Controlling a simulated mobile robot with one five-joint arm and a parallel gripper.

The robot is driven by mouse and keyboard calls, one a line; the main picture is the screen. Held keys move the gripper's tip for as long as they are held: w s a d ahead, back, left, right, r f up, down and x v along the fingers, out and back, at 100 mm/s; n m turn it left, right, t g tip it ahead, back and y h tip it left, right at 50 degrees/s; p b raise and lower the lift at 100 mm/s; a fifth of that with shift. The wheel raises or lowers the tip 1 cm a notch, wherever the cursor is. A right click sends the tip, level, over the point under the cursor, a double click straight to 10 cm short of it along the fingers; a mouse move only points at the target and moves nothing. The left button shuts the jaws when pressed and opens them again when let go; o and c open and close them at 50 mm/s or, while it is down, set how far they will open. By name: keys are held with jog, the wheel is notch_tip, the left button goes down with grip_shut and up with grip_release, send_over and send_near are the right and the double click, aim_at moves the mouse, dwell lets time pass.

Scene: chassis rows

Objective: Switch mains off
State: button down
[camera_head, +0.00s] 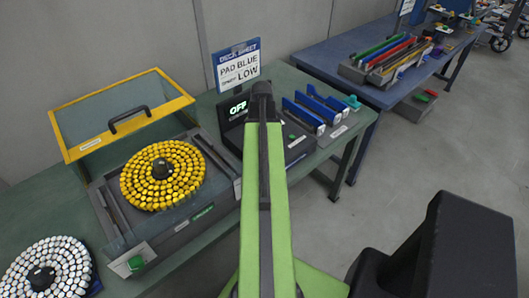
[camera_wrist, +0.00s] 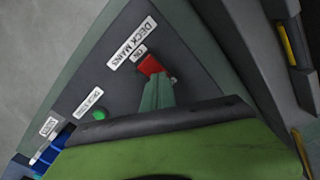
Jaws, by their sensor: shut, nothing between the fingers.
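The deck mains switch is a red rocker (camera_wrist: 150,66) on a dark panel beside a white "DECK MAINS" label (camera_wrist: 132,43) in the wrist view. My gripper (camera_wrist: 156,82) is shut and empty, its tip at the lower edge of the red switch; whether it touches cannot be told. In the head view a dark display (camera_head: 238,108) on the deck reads "OFF" in green. My arm hides the switch and gripper there.
A green button (camera_wrist: 99,115) sits on the same panel. Blue racks (camera_head: 318,108) stand right of my arm in the head view. A yellow-framed lid (camera_head: 125,112) stands open behind a round tray of yellow caps (camera_head: 180,160). A sign (camera_head: 238,66) reads "PAD BLUE LOW".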

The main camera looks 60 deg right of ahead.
notch_tip(320, 180, up, 7)
jog(key=p, duration=0.6)
jog(key=shift+p, duration=0.35)
